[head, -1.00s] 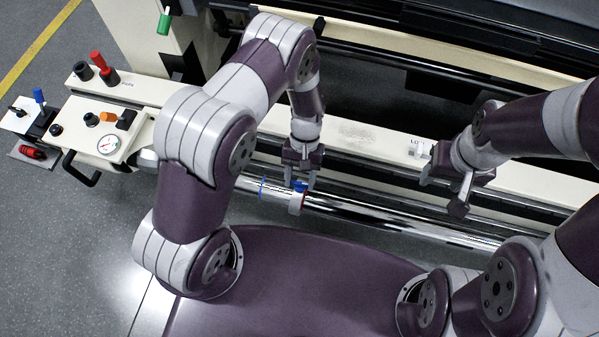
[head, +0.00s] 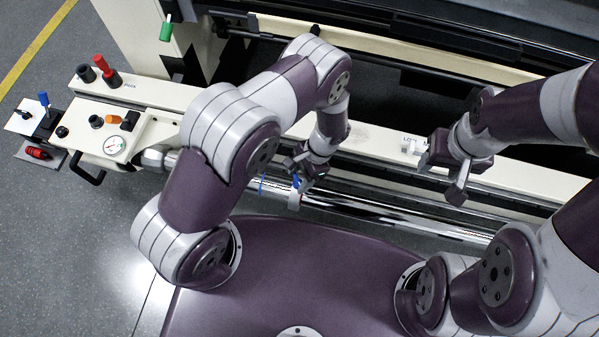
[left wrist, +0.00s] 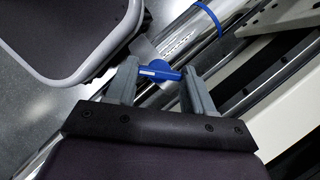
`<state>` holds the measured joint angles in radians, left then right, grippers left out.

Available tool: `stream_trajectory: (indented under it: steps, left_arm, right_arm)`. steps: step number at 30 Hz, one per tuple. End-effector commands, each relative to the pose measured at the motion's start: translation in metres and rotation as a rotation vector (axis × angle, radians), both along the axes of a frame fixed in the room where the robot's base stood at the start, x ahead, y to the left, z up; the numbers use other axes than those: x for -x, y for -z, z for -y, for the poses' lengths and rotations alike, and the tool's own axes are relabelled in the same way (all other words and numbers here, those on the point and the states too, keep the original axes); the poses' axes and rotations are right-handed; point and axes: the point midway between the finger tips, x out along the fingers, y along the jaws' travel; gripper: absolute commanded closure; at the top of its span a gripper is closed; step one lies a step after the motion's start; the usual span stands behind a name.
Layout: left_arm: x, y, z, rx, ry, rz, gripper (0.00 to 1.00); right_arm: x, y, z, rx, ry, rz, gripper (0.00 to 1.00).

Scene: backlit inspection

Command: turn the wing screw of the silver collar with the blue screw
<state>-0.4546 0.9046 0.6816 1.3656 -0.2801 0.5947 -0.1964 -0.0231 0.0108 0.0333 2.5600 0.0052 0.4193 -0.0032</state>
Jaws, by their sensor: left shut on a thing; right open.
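The silver collar (head: 294,201) sits around the shiny bar (head: 350,207), below my left gripper. Its blue wing screw (head: 296,182) points up from it. My left gripper (head: 299,183) is shut on the blue screw, with its wrist tilted. In the left wrist view the blue screw (left wrist: 160,71) shows between the two grey fingertips; the collar is mostly hidden there behind the gripper and screw. My right gripper (head: 458,183) is open and empty, above and behind the bar to the right.
A blue ring (left wrist: 212,15) is around the bar to the left of the collar in the head view. A cream panel with a gauge (head: 114,145) and knobs stands at the left. A cream rail (head: 375,143) runs behind the bar.

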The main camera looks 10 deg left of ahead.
Motion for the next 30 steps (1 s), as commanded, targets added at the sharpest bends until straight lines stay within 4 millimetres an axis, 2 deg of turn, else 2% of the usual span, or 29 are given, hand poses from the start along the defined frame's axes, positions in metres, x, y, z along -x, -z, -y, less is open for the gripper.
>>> stream_trajectory:
  steps: [15,30]
  left_arm:
    - [0.002,-0.001,0.001,0.014,0.411,-0.001,0.78]
    - [0.003,0.0,0.001,0.018,0.553,-0.001,0.78]
  right_arm:
    - [0.0,-0.016,0.0,0.0,0.0,0.0,0.47]
    - [0.0,-0.019,0.0,0.0,0.0,0.0,0.47]
